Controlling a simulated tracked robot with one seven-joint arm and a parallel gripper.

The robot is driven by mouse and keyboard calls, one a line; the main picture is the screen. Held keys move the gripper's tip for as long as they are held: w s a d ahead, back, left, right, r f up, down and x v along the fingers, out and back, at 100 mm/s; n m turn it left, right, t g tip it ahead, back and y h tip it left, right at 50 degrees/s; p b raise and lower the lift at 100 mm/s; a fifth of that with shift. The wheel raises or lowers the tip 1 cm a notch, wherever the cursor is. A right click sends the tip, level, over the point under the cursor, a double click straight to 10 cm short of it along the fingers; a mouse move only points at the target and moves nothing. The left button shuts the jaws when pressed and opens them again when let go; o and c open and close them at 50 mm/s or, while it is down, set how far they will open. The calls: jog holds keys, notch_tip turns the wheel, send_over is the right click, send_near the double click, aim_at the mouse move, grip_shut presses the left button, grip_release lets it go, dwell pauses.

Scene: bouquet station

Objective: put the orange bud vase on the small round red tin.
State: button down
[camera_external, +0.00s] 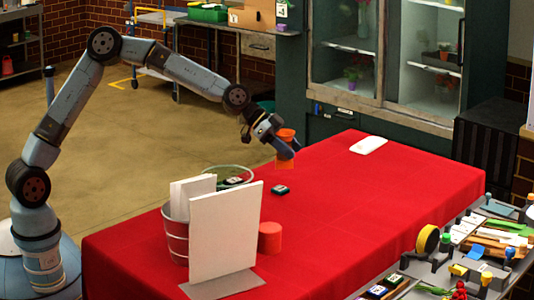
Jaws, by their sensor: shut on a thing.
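The orange bud vase (285,164) is near the far left edge of the red table. My gripper (287,150) is shut on it, with orange showing above and below the fingers. I cannot tell whether its base touches the table. The small round red tin (270,237) stands on the table nearer the camera, just right of a white upright panel. Nothing is seen on its top. The panel may hide part of its left side.
The white panel (225,235) on a grey foot and a metal bucket (176,238) stand left of the tin. A white object (369,145) lies far right. The table's right half is mostly clear.

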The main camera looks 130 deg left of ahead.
jog(key=s+d+r, duration=0.3)
jog(key=s+d, duration=0.1)
jog(key=s, duration=0.1)
notch_tip(320, 180, up, 3)
jog(key=m+g+h, duration=0.6)
jog(key=m+h, duration=0.8)
jog(key=m, duration=0.4)
send_over(268, 230)
jog(key=shift+f, duration=4.55)
jog(key=shift+c, duration=2.3)
grip_release()
jog(key=shift+f, duration=0.1)
jog(key=v, duration=1.2)
jog(key=shift+s+d, duration=0.1)
jog(key=shift+d, duration=0.05)
